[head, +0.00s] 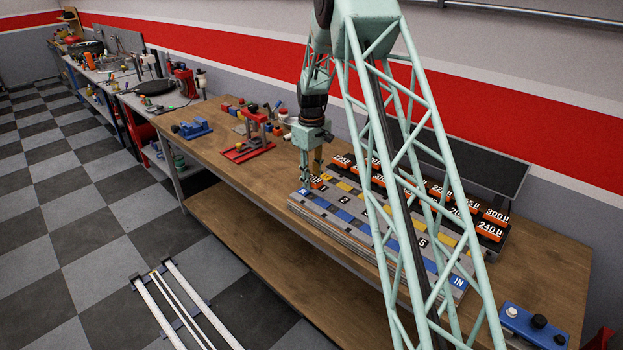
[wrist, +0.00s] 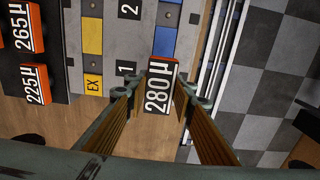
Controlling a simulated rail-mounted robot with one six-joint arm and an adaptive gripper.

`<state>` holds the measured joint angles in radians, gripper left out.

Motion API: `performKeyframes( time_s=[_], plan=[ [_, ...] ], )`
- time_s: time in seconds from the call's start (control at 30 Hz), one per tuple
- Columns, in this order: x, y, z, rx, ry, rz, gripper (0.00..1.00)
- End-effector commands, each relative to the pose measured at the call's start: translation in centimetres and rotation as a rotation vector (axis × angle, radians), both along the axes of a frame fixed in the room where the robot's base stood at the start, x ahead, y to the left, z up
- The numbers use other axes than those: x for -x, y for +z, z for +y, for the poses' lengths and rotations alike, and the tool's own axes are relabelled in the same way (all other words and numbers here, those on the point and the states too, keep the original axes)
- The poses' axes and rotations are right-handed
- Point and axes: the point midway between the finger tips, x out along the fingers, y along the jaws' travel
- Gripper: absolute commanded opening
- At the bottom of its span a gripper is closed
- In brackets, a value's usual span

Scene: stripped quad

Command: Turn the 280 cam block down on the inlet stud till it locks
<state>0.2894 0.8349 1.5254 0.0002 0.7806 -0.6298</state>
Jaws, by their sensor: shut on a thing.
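The 280 cam block (wrist: 161,87), black with a white label and an orange-red edge, sits between the fingertips of my gripper (wrist: 162,88) in the wrist view. My gripper is shut on it. In the head view my gripper (head: 316,172) points down at the left end of the grey plate (head: 402,262), and an orange bit of the block shows at its tips. In the wrist view the block lies in line with the plate's blue strip (wrist: 162,43), beside the number 1. The inlet stud is hidden, so I cannot tell how the block seats on it.
More blocks stand in a black rack behind the plate, among them 225 (wrist: 35,84) and 265 (wrist: 22,27). The yellow EX strip (wrist: 93,85) runs beside the blue one. A red stand (head: 248,150) is left of the plate. The bench front (head: 240,190) is bare.

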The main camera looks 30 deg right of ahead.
Motion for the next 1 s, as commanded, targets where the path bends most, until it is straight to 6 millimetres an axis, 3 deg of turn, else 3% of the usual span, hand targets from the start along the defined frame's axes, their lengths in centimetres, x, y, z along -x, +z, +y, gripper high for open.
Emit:
performKeyframes(
  time_s=[0.5,1.0],
  plan=[
    [0.0,-3.3,0.0,-0.001,0.000,0.001,0.12],
    [0.0,-5.1,0.0,0.000,-0.051,0.000,0.12]
  ],
)
